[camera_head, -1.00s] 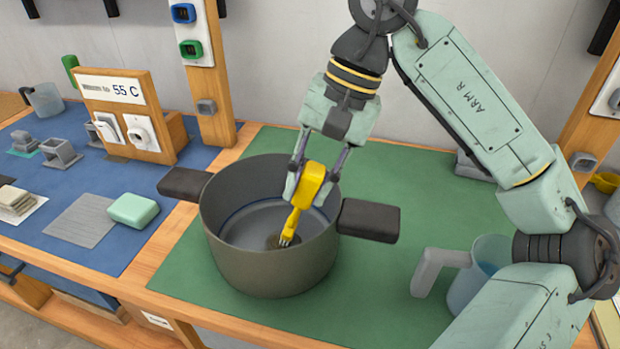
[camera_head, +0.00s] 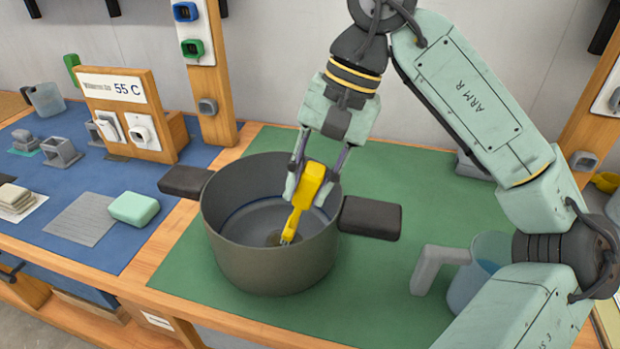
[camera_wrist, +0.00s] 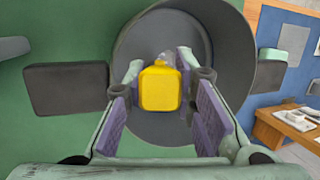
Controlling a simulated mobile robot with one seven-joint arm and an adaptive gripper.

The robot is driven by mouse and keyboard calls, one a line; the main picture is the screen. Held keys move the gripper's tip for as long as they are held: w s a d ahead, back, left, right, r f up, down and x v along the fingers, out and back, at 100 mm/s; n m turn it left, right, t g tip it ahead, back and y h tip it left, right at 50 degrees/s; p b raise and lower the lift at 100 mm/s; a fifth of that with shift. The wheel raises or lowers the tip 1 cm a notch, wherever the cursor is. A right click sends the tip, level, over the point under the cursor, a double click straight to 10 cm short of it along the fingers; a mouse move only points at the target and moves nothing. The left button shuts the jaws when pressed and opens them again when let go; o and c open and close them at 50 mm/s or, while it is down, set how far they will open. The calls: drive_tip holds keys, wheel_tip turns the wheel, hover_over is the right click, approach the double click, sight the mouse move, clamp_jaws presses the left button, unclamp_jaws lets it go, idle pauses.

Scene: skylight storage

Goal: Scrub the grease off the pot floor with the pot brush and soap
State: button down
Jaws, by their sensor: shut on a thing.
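The grey pot (camera_head: 272,262) stands on the green mat, with one dark handle on each side. My gripper (camera_head: 310,180) is over the pot's mouth, shut on the yellow pot brush (camera_head: 311,186). The brush hangs down into the pot, its head low near the pot floor (camera_head: 262,222). A dark patch shows on the floor around the brush head, partly hidden by it. In the wrist view the yellow brush handle (camera_wrist: 160,90) sits between the purple finger pads. A mint-green block (camera_head: 134,208), perhaps the soap, lies on the blue mat left of the pot.
A pitcher with a grey handle (camera_head: 437,262) stands right of the pot, partly behind my arm. The green mat (camera_head: 430,195) is clear behind the pot. A wooden stand showing 55 C (camera_head: 128,90), grey blocks and a stack of cloths (camera_head: 17,200) are at left.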

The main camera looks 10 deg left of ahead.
drive_tip(key=shift+a+f, duration=0.1)
drive_tip(key=shift+f, duration=0.35)
drive_tip(key=shift+a, duration=1)
drive_tip(key=shift+r, duration=0.15)
drive_tip(key=shift+w+a, duration=0.2)
drive_tip(key=shift+a, duration=0.4)
drive_tip(key=shift+r, duration=0.15)
